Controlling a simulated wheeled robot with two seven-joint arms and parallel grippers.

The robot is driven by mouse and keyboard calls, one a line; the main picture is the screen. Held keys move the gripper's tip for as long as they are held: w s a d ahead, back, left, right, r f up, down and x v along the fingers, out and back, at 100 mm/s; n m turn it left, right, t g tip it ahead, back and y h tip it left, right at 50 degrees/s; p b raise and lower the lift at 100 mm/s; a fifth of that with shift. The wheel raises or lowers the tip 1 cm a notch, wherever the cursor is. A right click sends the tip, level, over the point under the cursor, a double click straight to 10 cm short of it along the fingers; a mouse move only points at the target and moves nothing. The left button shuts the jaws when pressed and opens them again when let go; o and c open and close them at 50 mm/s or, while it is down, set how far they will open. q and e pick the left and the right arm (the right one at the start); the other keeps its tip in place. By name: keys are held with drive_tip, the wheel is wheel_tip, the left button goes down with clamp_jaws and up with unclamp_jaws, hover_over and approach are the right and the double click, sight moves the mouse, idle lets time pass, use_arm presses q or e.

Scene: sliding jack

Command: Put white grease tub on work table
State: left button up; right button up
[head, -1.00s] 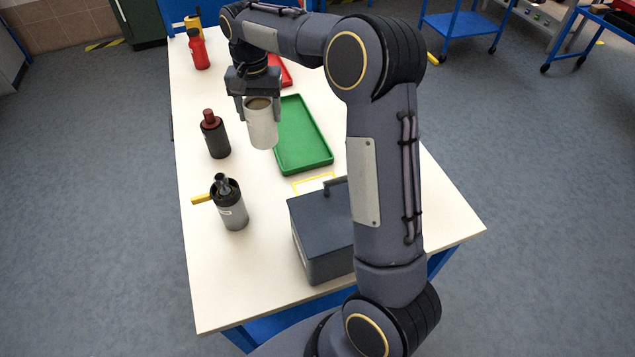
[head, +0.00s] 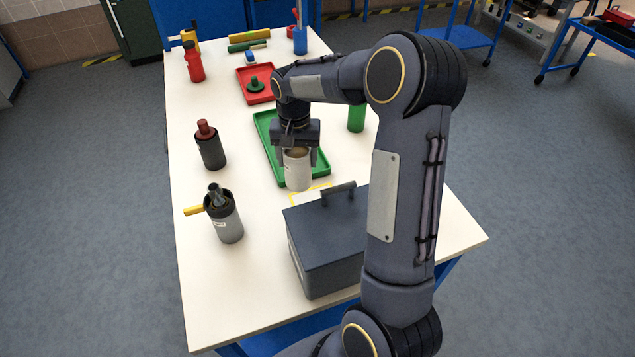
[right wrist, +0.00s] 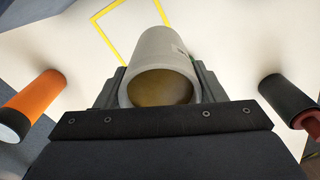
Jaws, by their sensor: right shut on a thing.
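The white grease tub (head: 298,172) is a pale cylinder with an open top showing brownish contents. My right gripper (head: 298,160) is shut on it, one finger on each side, and holds it roughly upright. In the head view the tub overlaps the near end of the green tray (head: 262,122); its base looks raised, but the exact gap is unclear. In the right wrist view the tub (right wrist: 163,55) sits between the fingers (right wrist: 160,88). The white work table (head: 190,270) lies below. A yellow outline (head: 318,188) is marked on it beside the tub. My left gripper is out of view.
A dark grey box with a handle (head: 325,240) stands at the near right. A red bottle (head: 194,66), red tray (head: 246,92) and green cylinder (head: 356,118) are farther back. The near left table is clear.

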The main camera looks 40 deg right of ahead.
drive_tip(key=s+d+f, duration=0.1)
drive_tip(key=f, duration=0.2)
drive_tip(key=s+d+f, duration=0.1)
drive_tip(key=f, duration=0.2)
drive_tip(key=s+d+f+p, duration=0.1)
drive_tip(key=f, duration=0.2)
drive_tip(key=shift+s+d, duration=0.25)
drive_tip(key=shift+f, duration=0.2)
drive_tip(key=o, duration=1.1)
drive_tip(key=shift+r, duration=0.1)
drive_tip(key=shift+o, duration=0.2)
